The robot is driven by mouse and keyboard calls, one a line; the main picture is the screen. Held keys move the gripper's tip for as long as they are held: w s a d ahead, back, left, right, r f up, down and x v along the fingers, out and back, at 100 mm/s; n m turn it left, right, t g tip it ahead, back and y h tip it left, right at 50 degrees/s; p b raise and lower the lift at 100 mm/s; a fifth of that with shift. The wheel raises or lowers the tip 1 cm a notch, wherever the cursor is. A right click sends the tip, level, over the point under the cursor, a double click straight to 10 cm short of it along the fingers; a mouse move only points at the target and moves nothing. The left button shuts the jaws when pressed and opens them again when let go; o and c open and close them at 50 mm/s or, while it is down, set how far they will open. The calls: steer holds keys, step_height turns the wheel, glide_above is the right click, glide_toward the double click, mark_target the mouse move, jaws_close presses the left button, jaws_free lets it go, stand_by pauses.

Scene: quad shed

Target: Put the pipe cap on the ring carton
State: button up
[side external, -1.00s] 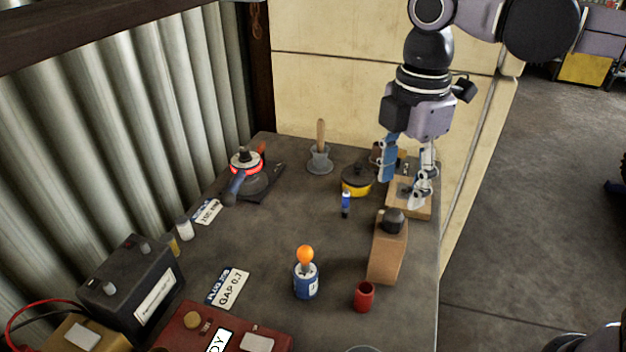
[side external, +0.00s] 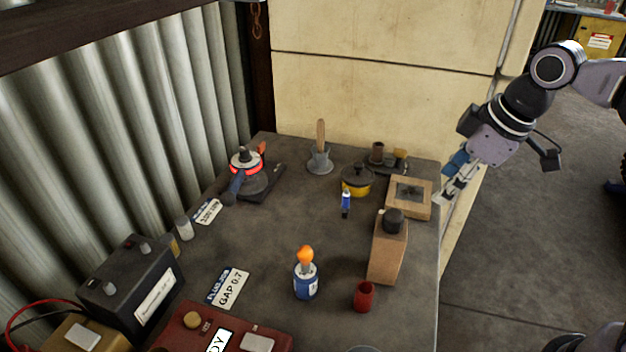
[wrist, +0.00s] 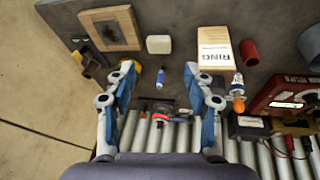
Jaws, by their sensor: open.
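The dark pipe cap (side external: 393,221) sits on top of the upright tan ring carton (side external: 386,262) near the table's right edge. Nothing of mine touches it. In the wrist view, the carton (wrist: 213,45) shows its printed face. The cap is hard to make out there, as my right finger is close to the carton's top end. My gripper (side external: 452,178) is beyond the table's right edge, behind and right of the carton, apart from it. In the wrist view, my gripper (wrist: 161,76) has its fingers wide apart with nothing held between them.
A wooden box (side external: 422,206) stands behind the carton and a red cup (side external: 363,297) in front. A pale block (wrist: 158,44) shows between box and carton in the wrist view. A blue bottle (side external: 306,284) stands to the left. The table's middle is mostly clear.

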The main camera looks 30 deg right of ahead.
steer(key=s+d+f+m+t, duration=0.2)
steer(key=d+f+m+t, duration=0.1)
steer(key=d+f+m, duration=0.3)
steer(key=shift+s+d+f+m+h, duration=0.15)
steer(key=shift+s+f+m+h, duration=0.25)
steer(key=shift+f+m, duration=0.4)
stand_by(0.4)
